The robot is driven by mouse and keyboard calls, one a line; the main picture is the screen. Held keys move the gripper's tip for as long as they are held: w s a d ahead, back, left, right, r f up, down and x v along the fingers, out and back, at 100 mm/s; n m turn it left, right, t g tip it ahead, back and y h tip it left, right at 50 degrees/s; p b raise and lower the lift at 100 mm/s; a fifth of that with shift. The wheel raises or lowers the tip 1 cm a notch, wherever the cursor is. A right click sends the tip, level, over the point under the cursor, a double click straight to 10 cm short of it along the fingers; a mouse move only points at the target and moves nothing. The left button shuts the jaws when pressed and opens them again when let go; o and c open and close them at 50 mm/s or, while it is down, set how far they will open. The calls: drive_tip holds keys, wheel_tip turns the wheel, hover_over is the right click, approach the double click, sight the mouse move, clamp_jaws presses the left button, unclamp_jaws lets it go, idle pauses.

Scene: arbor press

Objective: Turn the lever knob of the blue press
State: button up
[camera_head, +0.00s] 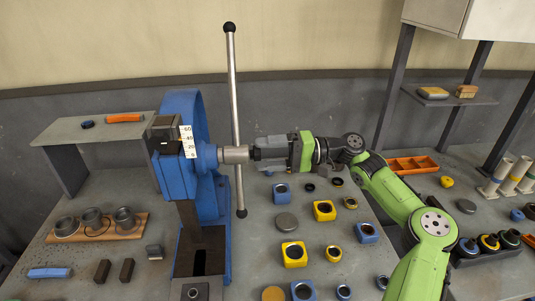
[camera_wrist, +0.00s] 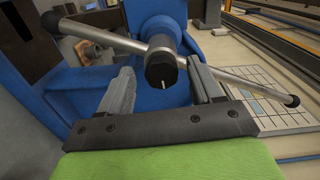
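The blue press (camera_head: 207,110) stands left of centre in the head view, with a white scale on its head. A grey hub (camera_head: 235,154) sticks out of its right side. A long steel lever (camera_head: 233,85) runs through the hub, nearly upright, with a black ball at each end. My gripper (camera_head: 256,150) points left at the hub's end. In the wrist view the dark hub end (camera_wrist: 162,70) lies between my two open fingers, with visible gaps on both sides. The lever (camera_wrist: 235,80) crosses slantwise behind the fingers there. The far fingertip is partly hidden in the head view.
Yellow and blue blocks (camera_head: 294,253) and round parts lie on the grey bench right of the press. A wooden board (camera_head: 98,235) with metal rings is at left. A small raised shelf (camera_head: 90,129) stands behind it. An orange tray (camera_head: 412,165) is at the back right.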

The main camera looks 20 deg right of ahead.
drive_tip(key=s+d+p, duration=0.2)
drive_tip(key=s+d, duration=0.1)
drive_tip(key=d, duration=1.2)
drive_tip(key=shift+d, duration=0.25)
